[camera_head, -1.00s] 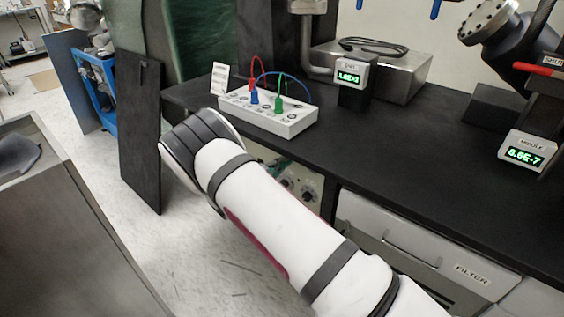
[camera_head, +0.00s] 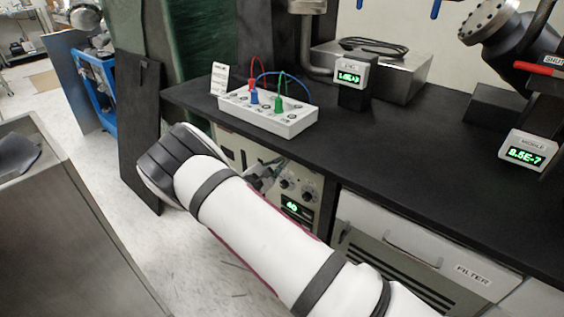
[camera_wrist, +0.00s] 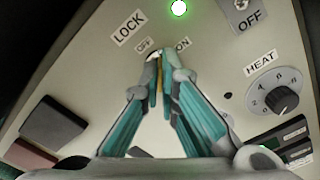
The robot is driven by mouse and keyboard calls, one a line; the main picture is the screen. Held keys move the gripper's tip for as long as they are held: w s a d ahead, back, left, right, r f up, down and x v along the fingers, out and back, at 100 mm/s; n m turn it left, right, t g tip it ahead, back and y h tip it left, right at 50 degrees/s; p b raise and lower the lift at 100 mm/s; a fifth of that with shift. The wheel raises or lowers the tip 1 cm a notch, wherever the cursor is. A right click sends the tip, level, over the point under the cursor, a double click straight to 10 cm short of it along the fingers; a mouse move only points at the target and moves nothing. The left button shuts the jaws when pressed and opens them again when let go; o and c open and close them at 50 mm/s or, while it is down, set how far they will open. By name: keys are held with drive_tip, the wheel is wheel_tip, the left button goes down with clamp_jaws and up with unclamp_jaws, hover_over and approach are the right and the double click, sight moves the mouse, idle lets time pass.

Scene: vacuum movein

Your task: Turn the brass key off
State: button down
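In the wrist view the brass key (camera_wrist: 159,82) shows as a thin upright strip between my fingertips, below and between the small OFF label (camera_wrist: 143,45) and ON label (camera_wrist: 182,44) beside the LOCK label (camera_wrist: 130,27). My gripper (camera_wrist: 159,62) has its teal-grey fingers close together on either side of the key and appears shut on it. The fingers hide most of the key and its lock. In the head view my gripper (camera_head: 262,176) is at the front panel (camera_head: 232,150) under the bench, partly behind my arm.
A HEAT knob (camera_wrist: 281,100), a large OFF label (camera_wrist: 249,19) and a lit green lamp (camera_wrist: 179,8) are near the key. Dark blocks (camera_wrist: 52,123) are at the left. Above, the black bench (camera_head: 400,150) holds a white box with cables (camera_head: 270,112). A grey cabinet (camera_head: 70,220) stands left.

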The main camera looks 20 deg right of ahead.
drive_tip(key=shift+a+f+n, duration=0.1)
drive_tip(key=shift+a+n, duration=0.05)
drive_tip(key=shift+n, duration=3.85)
drive_tip(key=c, duration=1.8)
unclamp_jaws()
drive_tip(key=shift+c, duration=0.2)
drive_tip(key=v, duration=1.2)
